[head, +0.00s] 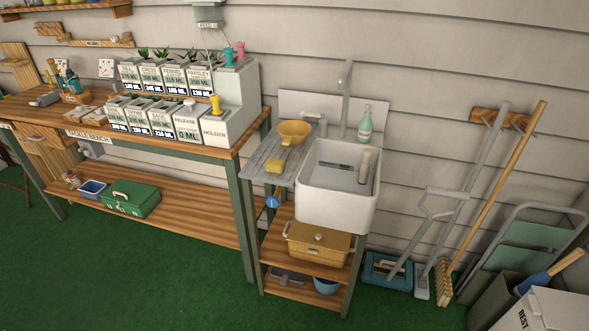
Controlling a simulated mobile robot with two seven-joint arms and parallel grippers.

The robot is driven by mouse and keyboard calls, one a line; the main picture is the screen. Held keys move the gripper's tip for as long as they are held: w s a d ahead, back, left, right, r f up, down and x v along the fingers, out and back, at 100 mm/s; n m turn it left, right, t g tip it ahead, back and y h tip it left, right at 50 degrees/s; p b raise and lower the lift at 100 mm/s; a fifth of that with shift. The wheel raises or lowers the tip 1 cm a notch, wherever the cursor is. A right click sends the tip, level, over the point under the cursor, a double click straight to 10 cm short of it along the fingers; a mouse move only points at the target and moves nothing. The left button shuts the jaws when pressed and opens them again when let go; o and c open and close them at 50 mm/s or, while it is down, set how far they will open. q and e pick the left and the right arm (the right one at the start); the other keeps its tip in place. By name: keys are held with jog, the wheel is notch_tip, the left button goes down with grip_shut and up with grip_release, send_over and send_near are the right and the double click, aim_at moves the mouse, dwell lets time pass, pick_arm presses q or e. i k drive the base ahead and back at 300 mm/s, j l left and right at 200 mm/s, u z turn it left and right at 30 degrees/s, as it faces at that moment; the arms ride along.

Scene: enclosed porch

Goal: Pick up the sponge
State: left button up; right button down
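A small yellow block that looks like the sponge (274,166) lies on the grey drainboard (262,153) left of the white sink (338,206). It sits near the front part of the board, with a yellow bowl (294,131) behind it and to the right. Nothing covers the sponge. Neither of my grippers shows in the head view.
A green soap bottle (365,125) stands behind the sink. A potting bench (100,135) with labelled planters (160,119) is on the left. A broom (497,180) and a folded chair (530,233) stand at the right. Green floor (150,285) in front is clear.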

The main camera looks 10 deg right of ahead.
aim_at(272, 164)
jog(key=i+j+z, duration=0.15)
jog(key=z, duration=0.25)
jog(key=i+j+z, duration=0.15)
jog(key=z, duration=0.25)
jog(key=i+j+z, duration=0.15)
jog(key=z, duration=0.25)
jog(key=i+j+z, duration=0.1)
jog(key=j+z, duration=0.3)
